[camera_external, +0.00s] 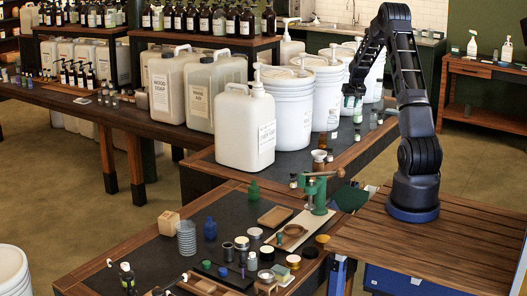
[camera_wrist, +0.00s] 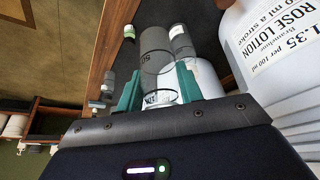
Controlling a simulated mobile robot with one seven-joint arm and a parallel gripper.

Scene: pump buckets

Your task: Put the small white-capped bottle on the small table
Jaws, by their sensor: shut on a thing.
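My gripper (camera_external: 354,91) is above the dark bench with the buckets, fingers pointing down. In the wrist view its green fingers (camera_wrist: 158,92) are shut on a small clear bottle (camera_wrist: 159,97) with a white label. Its cap is hard to make out in either view. Whether its base still touches the bench I cannot tell. A reddish-brown side table (camera_external: 484,72) stands at the back right with spray bottles on it. A low dark worktable (camera_external: 130,262) is in front; which one is the small table is unclear.
White buckets (camera_external: 287,108) and a large white pump jug (camera_external: 244,130) stand close left of my gripper. In the wrist view a grey glass cylinder (camera_wrist: 157,42) and a small bottle (camera_wrist: 181,42) stand near the held bottle. A green press (camera_external: 320,190) stands on the front worktable.

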